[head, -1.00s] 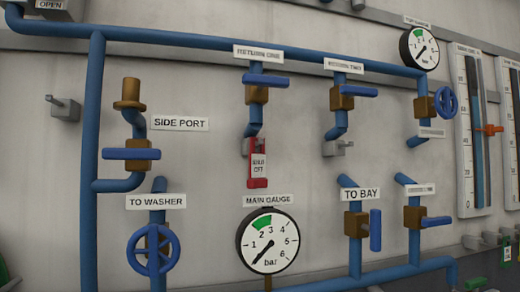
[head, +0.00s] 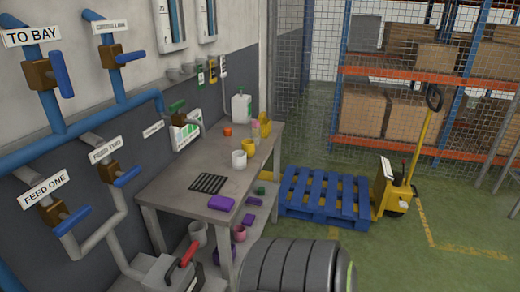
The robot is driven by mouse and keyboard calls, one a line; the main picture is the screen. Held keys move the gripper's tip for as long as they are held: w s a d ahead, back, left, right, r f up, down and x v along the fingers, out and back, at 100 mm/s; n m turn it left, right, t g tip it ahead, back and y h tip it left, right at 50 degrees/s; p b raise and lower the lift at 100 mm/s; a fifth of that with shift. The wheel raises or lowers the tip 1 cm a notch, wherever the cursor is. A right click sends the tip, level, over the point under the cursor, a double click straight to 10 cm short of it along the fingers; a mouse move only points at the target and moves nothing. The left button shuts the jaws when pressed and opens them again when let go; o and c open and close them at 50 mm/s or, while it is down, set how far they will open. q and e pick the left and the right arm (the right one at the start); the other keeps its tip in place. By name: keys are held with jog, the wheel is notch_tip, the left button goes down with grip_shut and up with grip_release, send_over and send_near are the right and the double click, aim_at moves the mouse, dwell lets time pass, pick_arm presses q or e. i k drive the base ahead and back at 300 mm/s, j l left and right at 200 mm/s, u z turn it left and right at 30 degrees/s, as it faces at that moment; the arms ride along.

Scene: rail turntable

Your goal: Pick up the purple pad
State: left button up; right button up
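A purple pad (head: 221,203) lies flat on the front part of the grey worktable (head: 186,191), near its right edge. Two more purple flat pieces, one at the front (head: 248,219) and one behind it (head: 254,201), lie on the lower shelf; I cannot tell if they are pads too. Neither of my grippers shows in the head view.
A black slotted rack (head: 208,183) lies beside the pad. A white mug (head: 239,160), a yellow mug (head: 248,147) and a white jug (head: 242,108) stand farther back. Blue pipes with valves run at left. A blue pallet (head: 324,197) and yellow pallet truck (head: 394,190) stand right.

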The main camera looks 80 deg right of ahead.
aim_at(217, 203)
jog(key=z, duration=0.45)
jog(key=j+z, duration=0.1)
jog(key=z, duration=0.35)
jog(key=k+z, duration=0.1)
jog(key=z, duration=0.8)
jog(key=i+z, duration=0.25)
jog(key=k, duration=0.1)
